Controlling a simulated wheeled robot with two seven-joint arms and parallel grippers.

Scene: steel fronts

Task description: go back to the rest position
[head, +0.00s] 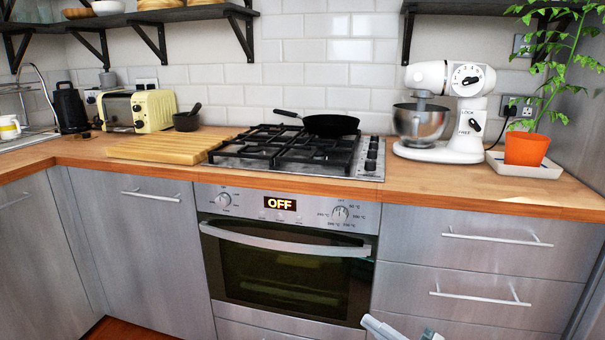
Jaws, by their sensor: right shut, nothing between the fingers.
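My right gripper (383,328) shows only in part at the bottom edge of the head view, in front of the lower part of the oven and the drawers. It is shut and empty. The rest of it is cut off by the frame. My left gripper is not in view. The oven (285,265) has its door closed, and its display reads OFF.
A wooden counter (420,183) runs along the wall, with closed steel drawers (490,260) below at right. On it stand a gas hob with a black pan (331,125), a stand mixer (455,110), a potted plant (525,149), a cutting board (165,149) and a toaster (139,109).

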